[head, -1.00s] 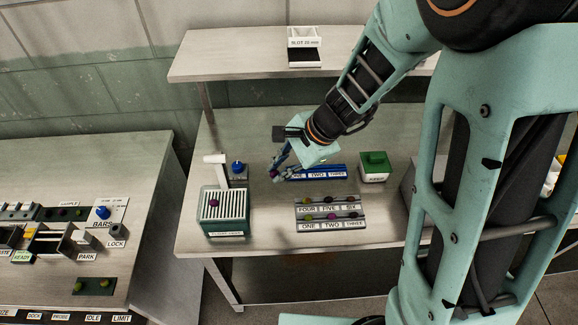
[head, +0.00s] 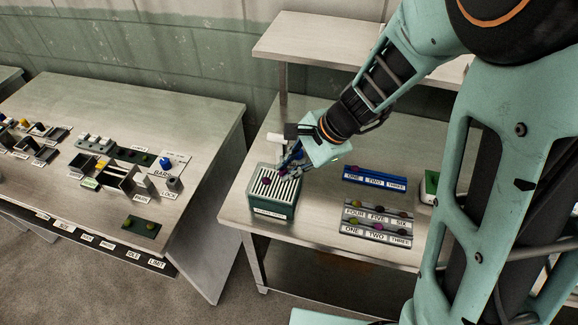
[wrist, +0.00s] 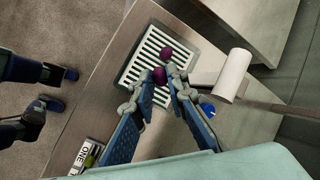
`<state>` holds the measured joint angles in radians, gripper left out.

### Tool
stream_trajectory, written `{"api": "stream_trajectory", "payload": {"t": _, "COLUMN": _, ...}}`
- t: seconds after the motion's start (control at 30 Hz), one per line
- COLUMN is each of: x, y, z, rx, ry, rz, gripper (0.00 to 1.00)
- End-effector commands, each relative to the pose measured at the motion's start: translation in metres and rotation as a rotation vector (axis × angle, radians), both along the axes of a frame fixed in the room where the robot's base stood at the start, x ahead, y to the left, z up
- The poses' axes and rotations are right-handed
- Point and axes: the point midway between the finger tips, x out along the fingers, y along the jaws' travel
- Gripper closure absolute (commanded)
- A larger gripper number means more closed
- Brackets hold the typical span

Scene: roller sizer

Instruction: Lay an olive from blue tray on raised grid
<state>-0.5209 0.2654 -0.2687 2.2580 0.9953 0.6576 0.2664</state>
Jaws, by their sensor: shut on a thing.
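The raised grid (head: 283,196) is a green box topped with pale slats, at the left front of the bench. It also shows in the wrist view (wrist: 140,62). My gripper (wrist: 161,77) is shut on a dark purple olive (wrist: 159,75), held over the grid's edge; I cannot tell whether the olive touches the slats. In the head view my gripper (head: 289,167) is at the grid's back right side. A second purple olive (wrist: 166,52) lies on the slats, and it shows in the head view (head: 267,181). The blue tray (head: 375,179), labelled ONE, TWO, THREE, lies to the right.
Grey racks (head: 377,220) with several olives lie in front of the blue tray. A green-topped box (head: 430,184) is partly hidden by my arm. A white cylinder (wrist: 233,74) and a blue knob (wrist: 207,109) stand close beside my gripper. A shelf (head: 330,45) is above.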

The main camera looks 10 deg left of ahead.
Motion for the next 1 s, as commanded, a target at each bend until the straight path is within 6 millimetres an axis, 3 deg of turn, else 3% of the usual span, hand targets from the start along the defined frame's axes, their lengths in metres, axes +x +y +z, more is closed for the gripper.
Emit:
{"api": "stream_trajectory", "payload": {"t": 0.53, "x": 0.000, "y": 0.000, "z": -0.046, "rx": 0.000, "ry": 0.000, "rz": 0.000, "gripper": 0.94}}
{"api": "stream_trajectory", "payload": {"t": 1.0, "x": 0.000, "y": 0.000, "z": -0.051, "rx": 0.000, "ry": 0.000, "rz": 0.000, "gripper": 0.94}}
